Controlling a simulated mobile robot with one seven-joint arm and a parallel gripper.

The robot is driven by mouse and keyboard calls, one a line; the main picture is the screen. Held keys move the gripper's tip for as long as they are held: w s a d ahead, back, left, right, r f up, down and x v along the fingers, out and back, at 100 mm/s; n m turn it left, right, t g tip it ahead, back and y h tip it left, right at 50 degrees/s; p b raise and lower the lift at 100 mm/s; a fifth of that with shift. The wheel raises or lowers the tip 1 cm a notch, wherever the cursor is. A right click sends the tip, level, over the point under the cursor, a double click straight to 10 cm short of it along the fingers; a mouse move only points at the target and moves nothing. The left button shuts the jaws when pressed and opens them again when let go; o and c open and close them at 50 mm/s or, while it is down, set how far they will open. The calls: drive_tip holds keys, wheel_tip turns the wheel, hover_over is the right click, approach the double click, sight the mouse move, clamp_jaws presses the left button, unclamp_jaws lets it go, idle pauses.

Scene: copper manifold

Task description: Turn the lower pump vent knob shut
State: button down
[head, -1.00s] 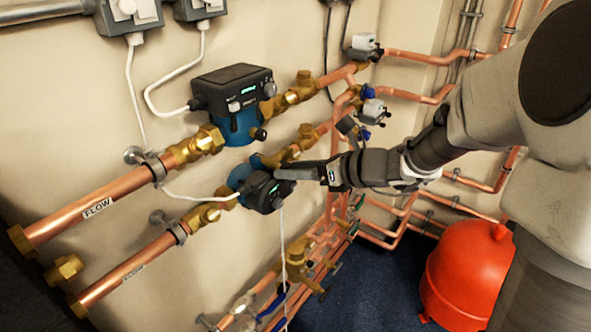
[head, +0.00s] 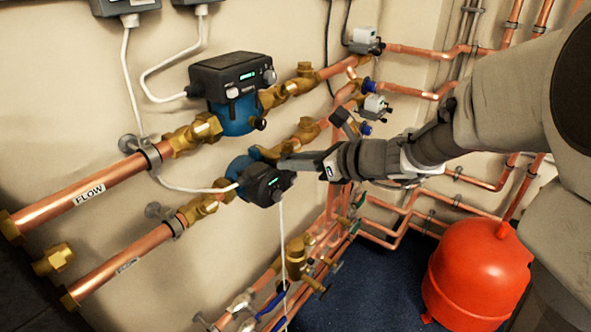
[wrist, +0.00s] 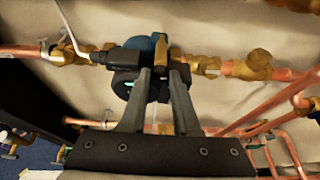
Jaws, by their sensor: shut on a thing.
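The lower pump has a blue body (head: 237,167) and a black head (head: 265,186) with a small green display. It sits in the lower copper line. My gripper (head: 283,163) comes in from the right at its upper right side. In the wrist view my gripper (wrist: 160,80) has its fingers on either side of a narrow upright brass-coloured part, which looks like the lower pump vent knob (wrist: 160,52). It is shut on this part. The pump's black head also shows behind the fingers (wrist: 123,82). In the head view my fingers mostly hide the knob, so its turn angle is unclear.
The upper pump (head: 235,85) sits close above, with brass valves on its line. A white cable hangs below the lower pump. Copper pipes and brass valves (head: 297,258) lie below. A red vessel (head: 475,270) stands at the right on blue floor.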

drive_tip(key=n+t+b, duration=0.1)
drive_tip(key=b, duration=0.1)
drive_tip(key=shift+s+f+n+h+b, duration=0.1)
drive_tip(key=shift+n+h+b, duration=0.2)
drive_tip(key=shift+b, duration=0.1)
drive_tip(key=c, duration=0.6)
unclamp_jaws()
drive_tip(key=shift+c, duration=0.2)
